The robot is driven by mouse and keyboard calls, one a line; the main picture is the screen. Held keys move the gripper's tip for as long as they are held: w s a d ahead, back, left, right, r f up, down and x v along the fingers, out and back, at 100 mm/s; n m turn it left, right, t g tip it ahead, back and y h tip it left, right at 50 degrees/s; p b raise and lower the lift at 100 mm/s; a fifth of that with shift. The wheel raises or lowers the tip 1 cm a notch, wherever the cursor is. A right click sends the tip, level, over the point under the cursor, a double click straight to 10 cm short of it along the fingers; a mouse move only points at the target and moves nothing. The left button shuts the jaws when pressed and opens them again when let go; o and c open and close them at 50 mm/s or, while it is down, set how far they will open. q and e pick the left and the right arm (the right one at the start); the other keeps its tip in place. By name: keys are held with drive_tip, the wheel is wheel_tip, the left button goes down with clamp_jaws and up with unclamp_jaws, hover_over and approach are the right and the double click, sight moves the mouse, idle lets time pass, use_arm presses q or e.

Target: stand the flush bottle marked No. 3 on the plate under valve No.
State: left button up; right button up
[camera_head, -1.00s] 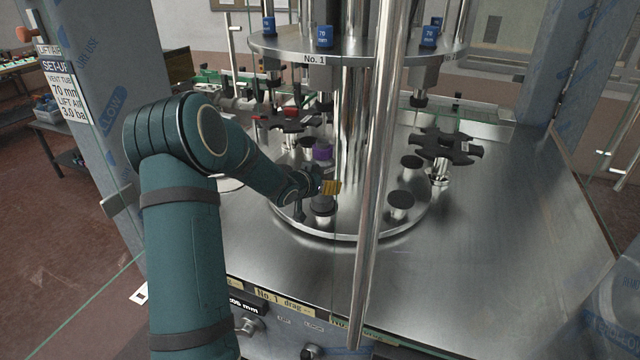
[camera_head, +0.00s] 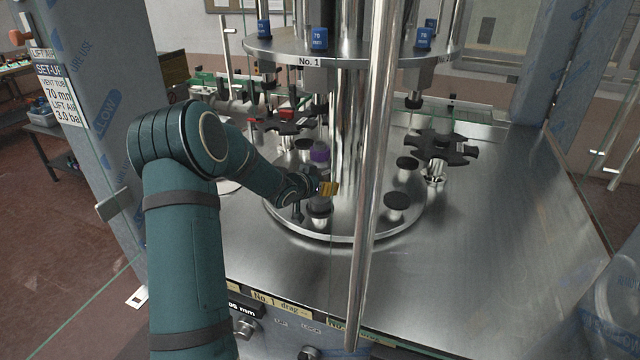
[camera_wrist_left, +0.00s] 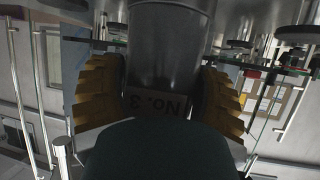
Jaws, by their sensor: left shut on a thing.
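The flush bottle marked No. 3 (camera_wrist_left: 165,55) is a grey metallic cylinder in the left wrist view, its label upside down in the picture. My left gripper (camera_wrist_left: 160,95) is shut on it, a gold pad on each side. In the head view the left gripper (camera_head: 328,188) is over the near part of the round steel table (camera_head: 345,236), by a black-topped plate (camera_head: 319,205). I cannot clearly make out the bottle there, nor whether it touches a plate. The upper ring (camera_head: 285,50) carries valves and a "No. 1" label (camera_head: 309,61). My right gripper is not in view.
A bright vertical pole (camera_head: 372,220) stands in front, close right of the gripper. Other black-topped plates (camera_head: 396,201) ring the central column. Black star wheels stand at left (camera_head: 282,122) and right (camera_head: 440,147). The steel deck at right (camera_head: 500,220) is clear.

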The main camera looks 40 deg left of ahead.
use_arm(q)
drive_tip(key=shift+f, duration=0.15)
idle(0.7)
drive_tip(key=o, duration=1.3)
drive_tip(key=shift+f, duration=0.1)
drive_tip(key=shift+s, duration=0.1)
drive_tip(key=v, duration=1.2)
